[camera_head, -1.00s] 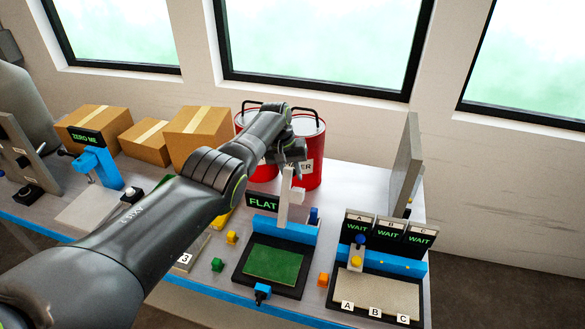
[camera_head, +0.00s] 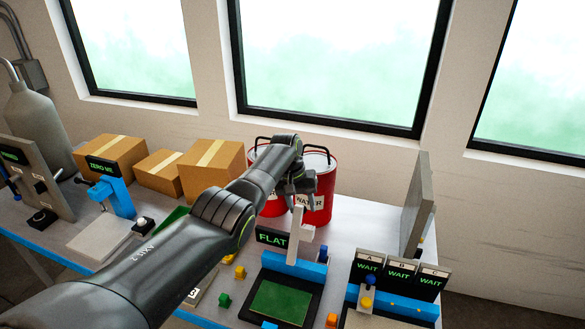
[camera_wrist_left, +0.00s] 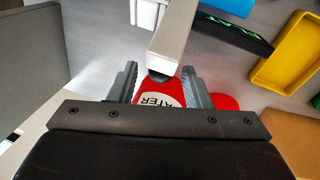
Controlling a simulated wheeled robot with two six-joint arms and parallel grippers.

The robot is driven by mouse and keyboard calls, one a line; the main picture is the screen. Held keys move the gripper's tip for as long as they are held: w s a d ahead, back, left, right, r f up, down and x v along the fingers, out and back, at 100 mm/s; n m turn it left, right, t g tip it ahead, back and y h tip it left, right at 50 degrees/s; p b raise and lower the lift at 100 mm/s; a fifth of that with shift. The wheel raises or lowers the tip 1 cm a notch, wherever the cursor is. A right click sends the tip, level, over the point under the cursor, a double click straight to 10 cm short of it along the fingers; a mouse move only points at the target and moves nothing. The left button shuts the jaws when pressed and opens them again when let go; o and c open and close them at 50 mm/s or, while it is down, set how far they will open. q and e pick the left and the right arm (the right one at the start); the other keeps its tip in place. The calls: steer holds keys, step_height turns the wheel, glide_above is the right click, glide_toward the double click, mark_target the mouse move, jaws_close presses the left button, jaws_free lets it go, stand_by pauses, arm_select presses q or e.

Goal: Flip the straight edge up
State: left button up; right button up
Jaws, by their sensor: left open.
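The straight edge is a pale grey bar (camera_head: 295,235) standing upright at the blue block (camera_head: 292,266) behind a green pad (camera_head: 279,302) in a black frame. My left gripper (camera_head: 303,190) is over the bar's upper end in the head view. In the left wrist view the bar (camera_wrist_left: 174,35) reaches in from the top toward the open fingers (camera_wrist_left: 160,85). Its end lies close to the gap between the fingertips; I cannot tell whether it touches either finger. My right gripper is not in view.
Red buckets marked WATER (camera_head: 318,190) stand just behind the gripper. A FLAT display (camera_head: 272,238) is left of the bar. A grey upright panel (camera_head: 416,205) and WAIT displays (camera_head: 400,275) are to the right. Cardboard boxes (camera_head: 212,165) stand at the back left.

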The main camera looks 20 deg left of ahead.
arm_select(q)
steer(key=b+v, duration=0.3)
steer(key=v, duration=1.2)
steer(key=shift+r, duration=0.15)
steer(key=shift+s+a, duration=0.1)
steer(key=shift+s, duration=0.1)
